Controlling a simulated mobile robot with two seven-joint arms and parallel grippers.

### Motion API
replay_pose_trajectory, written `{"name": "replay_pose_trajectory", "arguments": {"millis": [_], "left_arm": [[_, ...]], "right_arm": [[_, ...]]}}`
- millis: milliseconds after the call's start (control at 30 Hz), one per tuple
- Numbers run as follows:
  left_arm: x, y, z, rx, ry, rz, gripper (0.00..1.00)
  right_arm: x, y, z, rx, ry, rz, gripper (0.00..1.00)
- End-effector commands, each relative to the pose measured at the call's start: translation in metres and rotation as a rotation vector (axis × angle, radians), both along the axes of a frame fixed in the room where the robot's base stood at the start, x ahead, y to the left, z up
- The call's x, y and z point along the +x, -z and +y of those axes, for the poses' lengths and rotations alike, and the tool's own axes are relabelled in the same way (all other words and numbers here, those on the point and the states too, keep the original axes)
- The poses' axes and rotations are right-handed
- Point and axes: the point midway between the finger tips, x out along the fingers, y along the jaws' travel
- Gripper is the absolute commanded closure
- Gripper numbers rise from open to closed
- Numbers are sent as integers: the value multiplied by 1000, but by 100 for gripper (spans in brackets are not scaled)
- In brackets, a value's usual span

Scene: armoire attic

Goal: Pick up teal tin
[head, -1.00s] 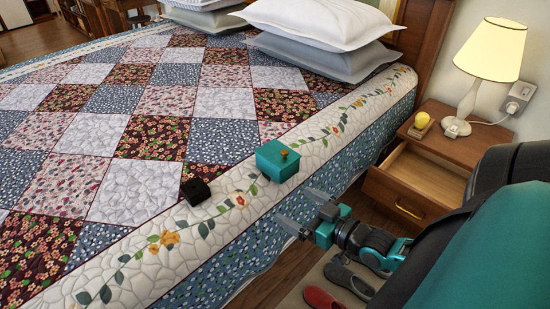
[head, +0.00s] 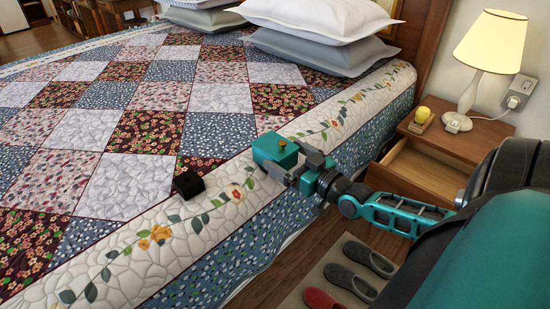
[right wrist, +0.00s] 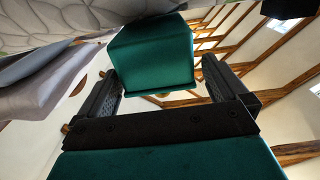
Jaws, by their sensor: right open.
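In the right wrist view the tin (right wrist: 151,58) stands between the two open fingers (right wrist: 160,90), with a gap visible at the right finger. Whether the left finger touches it is hard to tell. My left gripper is not in view.
A small black box (head: 188,184) lies on the quilt left of the tin. Pillows (head: 320,50) are at the bed's head. A nightstand (head: 455,140) with an open drawer, a lamp (head: 488,60) and a yellow object (head: 423,114) stands at right. Slippers (head: 352,275) lie on the floor mat.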

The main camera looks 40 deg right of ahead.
Motion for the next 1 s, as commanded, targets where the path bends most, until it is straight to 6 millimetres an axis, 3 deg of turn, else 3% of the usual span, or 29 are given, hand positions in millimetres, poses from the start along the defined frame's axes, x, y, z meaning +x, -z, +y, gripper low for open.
{"name": "replay_pose_trajectory", "arguments": {"millis": [333, 667, 1000], "left_arm": [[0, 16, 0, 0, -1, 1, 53], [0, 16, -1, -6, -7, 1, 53], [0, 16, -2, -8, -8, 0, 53]], "right_arm": [[43, -1, 0, 1, 0, -3, 0], [49, -2, 0, 0, 0, 0, 0], [48, -2, 0, 0, 0, 0, 31]]}}
